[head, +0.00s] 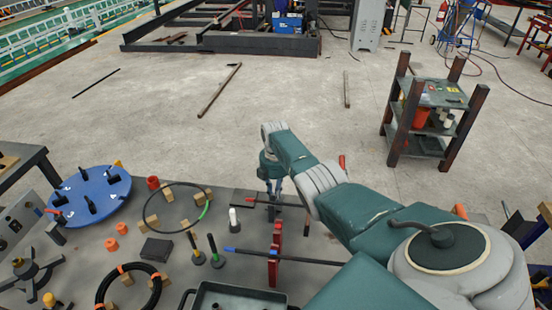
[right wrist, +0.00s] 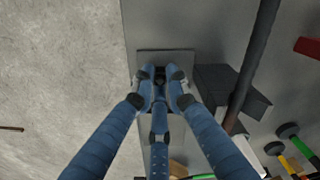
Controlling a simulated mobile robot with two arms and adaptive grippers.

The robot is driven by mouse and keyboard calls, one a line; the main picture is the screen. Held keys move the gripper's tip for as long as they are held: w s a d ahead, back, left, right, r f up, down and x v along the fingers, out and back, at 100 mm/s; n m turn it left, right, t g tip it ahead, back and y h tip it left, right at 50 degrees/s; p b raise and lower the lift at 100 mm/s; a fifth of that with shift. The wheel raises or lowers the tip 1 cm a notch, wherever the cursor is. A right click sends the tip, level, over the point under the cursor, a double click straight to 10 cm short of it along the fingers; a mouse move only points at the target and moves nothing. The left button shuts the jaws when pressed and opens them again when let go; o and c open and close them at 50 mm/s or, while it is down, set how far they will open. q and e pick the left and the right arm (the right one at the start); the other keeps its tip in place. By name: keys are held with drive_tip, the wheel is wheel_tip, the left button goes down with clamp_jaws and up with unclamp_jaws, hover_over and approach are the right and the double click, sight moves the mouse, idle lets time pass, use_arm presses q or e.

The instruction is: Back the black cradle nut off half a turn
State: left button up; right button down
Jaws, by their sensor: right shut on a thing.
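My right gripper (head: 275,194) reaches down to the far edge of the grey table, and its fingers hide most of what is beneath them. In the right wrist view the blue fingers (right wrist: 160,78) are closed in around a small dark piece, which looks like the black cradle nut (right wrist: 160,72). Only a little of the nut shows between the fingertips. It sits over a flat grey plate (right wrist: 167,55) at the table's edge. I cannot make out the nut's turn angle. My left gripper is in neither view.
A dark rod (head: 300,259) with a blue end lies across red uprights (head: 273,262) nearer me. Dark blocks (right wrist: 235,92) stand right of the fingers in the wrist view. A blue disc (head: 90,196), a wire ring (head: 162,230) and a tray (head: 238,290) occupy the table.

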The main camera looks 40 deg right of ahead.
drive_tip(key=shift+w+a+r, duration=0.2)
drive_tip(key=shift+w+a, duration=0.1)
drive_tip(key=shift+w, duration=0.1)
drive_tip(key=c, duration=1.7)
unclamp_jaws()
drive_tip(key=shift+c, duration=0.2)
drive_tip(key=shift+a, duration=0.2)
drive_tip(key=shift+s+d, duration=0.15)
drive_tip(key=shift+d+r, duration=0.15)
drive_tip(key=shift+r, duration=0.3)
drive_tip(key=r, duration=1.1)
drive_tip(key=shift+a, duration=0.3)
